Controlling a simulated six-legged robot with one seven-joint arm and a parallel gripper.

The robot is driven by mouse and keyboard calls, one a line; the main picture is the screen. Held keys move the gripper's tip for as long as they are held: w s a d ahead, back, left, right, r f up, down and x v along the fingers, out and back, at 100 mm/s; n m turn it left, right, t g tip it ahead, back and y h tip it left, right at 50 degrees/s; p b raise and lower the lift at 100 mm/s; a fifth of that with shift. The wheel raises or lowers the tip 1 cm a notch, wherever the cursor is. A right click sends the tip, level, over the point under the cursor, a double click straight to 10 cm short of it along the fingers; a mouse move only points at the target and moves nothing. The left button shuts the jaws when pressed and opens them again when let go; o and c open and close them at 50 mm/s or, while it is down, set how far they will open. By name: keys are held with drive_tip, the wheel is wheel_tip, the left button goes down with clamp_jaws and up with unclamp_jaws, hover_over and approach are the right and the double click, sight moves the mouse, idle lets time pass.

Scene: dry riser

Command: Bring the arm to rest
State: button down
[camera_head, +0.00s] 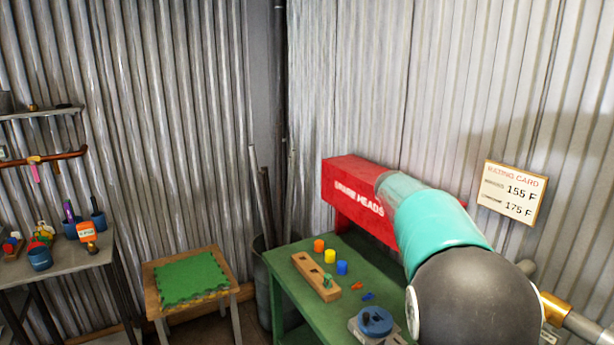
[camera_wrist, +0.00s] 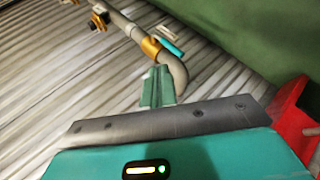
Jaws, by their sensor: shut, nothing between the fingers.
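My arm crosses the right side of the head view as a teal link and a dark round joint, in front of the red box and above the green bench. My gripper (camera_wrist: 158,86) shows in the wrist view as two green fingers close together, shut and empty. A grey bent pipe (camera_wrist: 172,66) with a brass collar lies just beyond the fingertips in that view; I cannot tell the gap. In the head view my fingers are hidden or cannot be made out.
The red SPARE HEADS box (camera_head: 350,196) stands at the back of the green bench (camera_head: 310,304). The bench bears a wooden block (camera_head: 309,271), coloured plugs and a blue round part (camera_head: 375,320). A rating card (camera_head: 513,193) hangs right. A green-topped stool (camera_head: 190,278) stands left.

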drive_tip(key=s+a+f+n+t+y, duration=0.3)
drive_tip(key=s+a+n+t+y, duration=0.1)
drive_tip(key=s+a, duration=0.6)
drive_tip(key=s+a+f+n+t+y, duration=0.2)
drive_tip(key=s+a+t+y, duration=0.3)
drive_tip(key=s, duration=0.8)
drive_tip(key=shift+a+f+n+t+y, duration=0.35)
drive_tip(key=shift+a+n+t, duration=0.6)
drive_tip(key=shift+a, duration=1.4)
drive_tip(key=shift+s, duration=0.15)
